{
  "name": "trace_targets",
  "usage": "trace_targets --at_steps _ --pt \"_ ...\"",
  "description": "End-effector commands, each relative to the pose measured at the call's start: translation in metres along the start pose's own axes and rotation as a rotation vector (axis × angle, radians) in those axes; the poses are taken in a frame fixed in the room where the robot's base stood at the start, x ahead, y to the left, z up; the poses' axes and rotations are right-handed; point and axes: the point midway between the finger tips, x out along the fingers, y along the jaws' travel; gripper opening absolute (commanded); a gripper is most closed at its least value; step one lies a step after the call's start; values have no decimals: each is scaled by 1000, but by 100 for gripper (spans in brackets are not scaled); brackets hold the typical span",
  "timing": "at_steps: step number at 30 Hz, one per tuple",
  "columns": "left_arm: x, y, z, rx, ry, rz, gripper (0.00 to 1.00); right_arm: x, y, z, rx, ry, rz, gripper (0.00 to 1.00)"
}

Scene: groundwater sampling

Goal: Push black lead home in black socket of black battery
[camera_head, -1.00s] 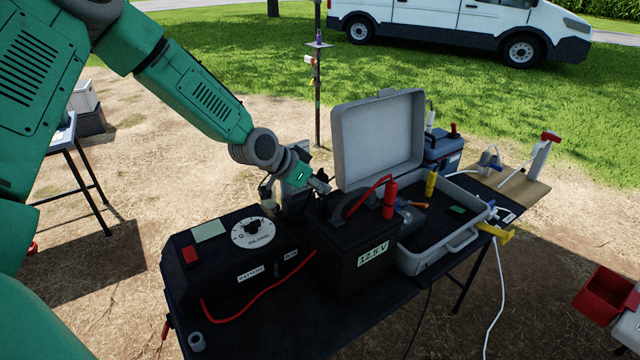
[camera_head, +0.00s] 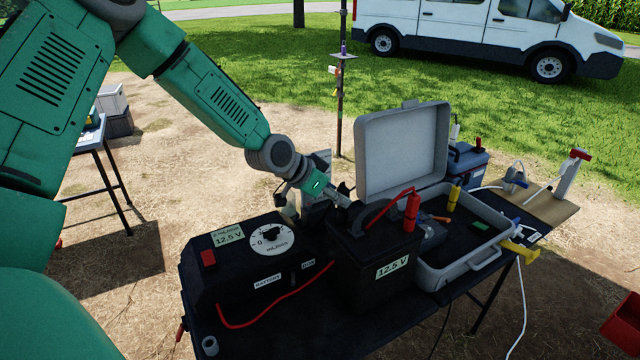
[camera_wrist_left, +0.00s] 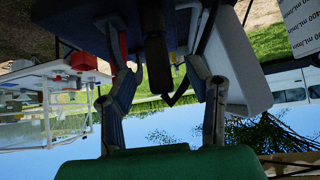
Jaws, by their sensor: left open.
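The black battery (camera_head: 350,275) stands on the table and bears a 12.5 V label. A red plug (camera_head: 411,213) with a red lead stands upright on its top. My left gripper (camera_head: 342,201) is at the battery's far left top edge, partly hidden by its own wrist. In the wrist view my left gripper (camera_wrist_left: 168,85) is open, with a finger on each side of a dark cylinder (camera_wrist_left: 156,62), seemingly the black plug. I cannot tell whether it touches the fingers or how deep it sits. The black socket is hidden. My right gripper is out of view.
A black pump box (camera_head: 240,268) with a dial stands left of the battery; its display reads 12.5 V. An open grey case (camera_head: 470,275) is close on the right, its raised lid (camera_head: 402,150) behind the battery. A red lead (camera_head: 270,312) crosses the table front.

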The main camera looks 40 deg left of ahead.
Motion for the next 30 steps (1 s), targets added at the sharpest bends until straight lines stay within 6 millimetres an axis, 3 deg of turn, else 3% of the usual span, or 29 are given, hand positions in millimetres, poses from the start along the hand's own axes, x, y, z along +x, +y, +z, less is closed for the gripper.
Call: trace_targets --at_steps 9,15,30 --pt "-62 -1 -1 -3 5 0 45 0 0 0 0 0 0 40" --pt "-87 -2 -1 -2 3 0 45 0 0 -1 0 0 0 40" --pt "-97 -1 1 -2 -1 2 45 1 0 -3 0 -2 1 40"
